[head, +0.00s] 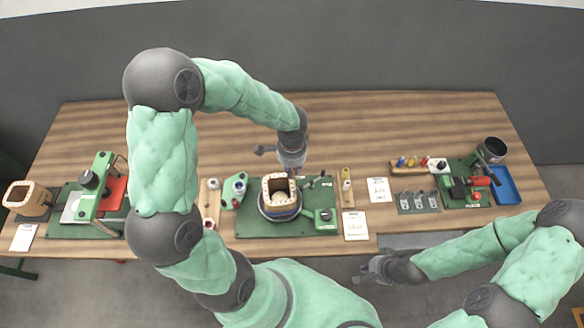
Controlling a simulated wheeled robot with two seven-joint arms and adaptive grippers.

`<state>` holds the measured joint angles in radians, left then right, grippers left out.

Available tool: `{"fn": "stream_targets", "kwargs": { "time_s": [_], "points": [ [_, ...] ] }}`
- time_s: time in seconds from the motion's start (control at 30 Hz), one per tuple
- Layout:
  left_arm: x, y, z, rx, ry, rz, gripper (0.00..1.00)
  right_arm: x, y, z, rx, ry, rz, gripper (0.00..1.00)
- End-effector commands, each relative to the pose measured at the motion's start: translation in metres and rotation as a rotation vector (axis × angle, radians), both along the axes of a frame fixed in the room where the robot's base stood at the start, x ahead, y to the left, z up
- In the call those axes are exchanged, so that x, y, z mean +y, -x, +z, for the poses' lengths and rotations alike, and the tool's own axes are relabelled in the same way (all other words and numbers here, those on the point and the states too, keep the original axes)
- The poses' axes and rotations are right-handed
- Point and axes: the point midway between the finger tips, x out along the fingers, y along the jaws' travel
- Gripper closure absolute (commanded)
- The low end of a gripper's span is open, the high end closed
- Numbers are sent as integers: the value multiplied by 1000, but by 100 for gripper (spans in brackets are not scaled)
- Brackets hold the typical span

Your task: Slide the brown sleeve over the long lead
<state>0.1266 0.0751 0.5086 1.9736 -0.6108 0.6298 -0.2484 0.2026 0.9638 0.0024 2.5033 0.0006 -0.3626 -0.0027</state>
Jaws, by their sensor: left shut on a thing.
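A cream and tan coil (280,187) stands upright in a round holder on a green base plate (262,228) at the middle of the table. My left gripper (291,172) points down right above the far side of the coil. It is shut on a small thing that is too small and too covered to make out. I cannot make out the brown sleeve or the long lead from here. My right gripper (368,270) is in front of the table's near edge, away from the coil, and looks open and empty.
A green press (90,205) and another coil (32,201) stand at the left. Wooden racks (347,190) flank the middle plate. Paper cards (378,190), a row of clips (418,202), a green fixture (470,190) and a blue tray (505,187) are at the right. The table's back strip is clear.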

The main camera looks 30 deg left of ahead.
Motion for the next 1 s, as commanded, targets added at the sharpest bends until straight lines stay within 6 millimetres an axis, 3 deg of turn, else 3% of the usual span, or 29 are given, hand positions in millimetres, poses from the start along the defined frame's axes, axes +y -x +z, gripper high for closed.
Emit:
{"fn": "stream_targets", "kwargs": {
  "time_s": [0.47, 0.5, 0.57, 0.8, 0.83, 0.9, 1.0],
  "points": [
    [0, 0, -6, 0, 0, 0, 89, 0, 0, -5, 0, 0, 0, 100],
    [0, 0, -6, 0, 0, 0, 72, 0, 0, -5, 0, 0, 0, 100],
    [0, 0, -6, 0, 0, 0, 55, 0, 0, -5, 0, 0, 0, 100],
    [0, 0, -6, 0, 0, 0, 53, 0, 0, -5, 0, 0, 0, 100],
    [0, 0, -6, 0, 0, 0, 50, 0, 0, -5, 0, 0, 0, 100],
    [0, 0, -6, 0, 0, 0, 33, 0, 0, -5, 0, 0, 0, 100],
    [0, 0, -6, 0, 0, 0, 33, 0, 0, -5, 0, 0, 0, 100]
  ]
}}
